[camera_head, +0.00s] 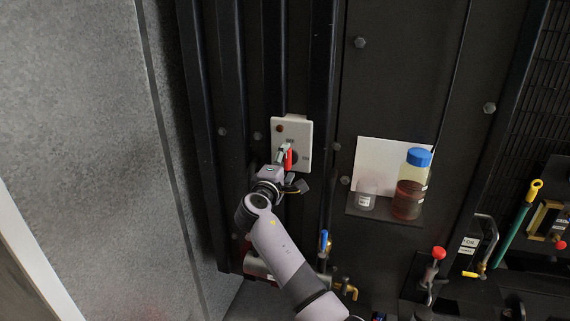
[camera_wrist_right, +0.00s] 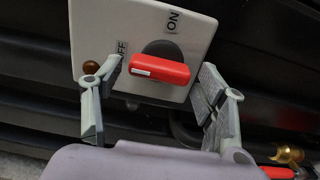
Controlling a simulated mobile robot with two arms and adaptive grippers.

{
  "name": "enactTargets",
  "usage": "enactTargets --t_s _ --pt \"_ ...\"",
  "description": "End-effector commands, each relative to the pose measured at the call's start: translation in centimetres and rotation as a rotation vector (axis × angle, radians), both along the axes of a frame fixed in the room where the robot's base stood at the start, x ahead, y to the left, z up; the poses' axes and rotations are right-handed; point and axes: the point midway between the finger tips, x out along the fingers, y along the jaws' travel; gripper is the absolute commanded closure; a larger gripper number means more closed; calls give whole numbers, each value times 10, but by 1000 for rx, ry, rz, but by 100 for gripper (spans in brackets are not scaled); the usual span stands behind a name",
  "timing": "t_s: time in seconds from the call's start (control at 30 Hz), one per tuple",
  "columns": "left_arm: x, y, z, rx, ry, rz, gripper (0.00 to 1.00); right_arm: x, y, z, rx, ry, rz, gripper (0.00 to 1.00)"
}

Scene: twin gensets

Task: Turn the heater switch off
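The heater switch is a pale plate (camera_head: 304,135) on the dark panel, with a red handle (camera_head: 289,160) on a dark round knob. In the right wrist view the plate (camera_wrist_right: 200,30) carries ON and OFF labels and a dark red lamp (camera_wrist_right: 91,67). The red handle (camera_wrist_right: 160,69) lies nearly level there, with a white mark at its left end. My right gripper (camera_head: 291,168) is at the switch. Its fingers (camera_wrist_right: 160,80) are open, one on each side of the handle, with visible gaps. My left gripper is out of view.
Right of the switch, a small shelf (camera_head: 385,212) holds a blue-capped bottle (camera_head: 409,190) of dark liquid and a small clear jar (camera_head: 366,201). Valves with blue (camera_head: 324,240) and red (camera_head: 438,253) handles sit lower. A grey wall (camera_head: 90,130) stands at left.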

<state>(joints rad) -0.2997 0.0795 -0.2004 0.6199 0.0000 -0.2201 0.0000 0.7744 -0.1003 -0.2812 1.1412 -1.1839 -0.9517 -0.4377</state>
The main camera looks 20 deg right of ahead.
Motion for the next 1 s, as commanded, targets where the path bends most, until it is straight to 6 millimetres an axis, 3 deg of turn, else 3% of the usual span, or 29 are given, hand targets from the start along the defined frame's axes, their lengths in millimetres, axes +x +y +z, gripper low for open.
enactTargets --t_s 0.47,1.0 --pt "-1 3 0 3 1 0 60 -5 4 0 2 -1 0 27" --pt "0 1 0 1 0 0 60 -88 59 -1 3 1 1 27"
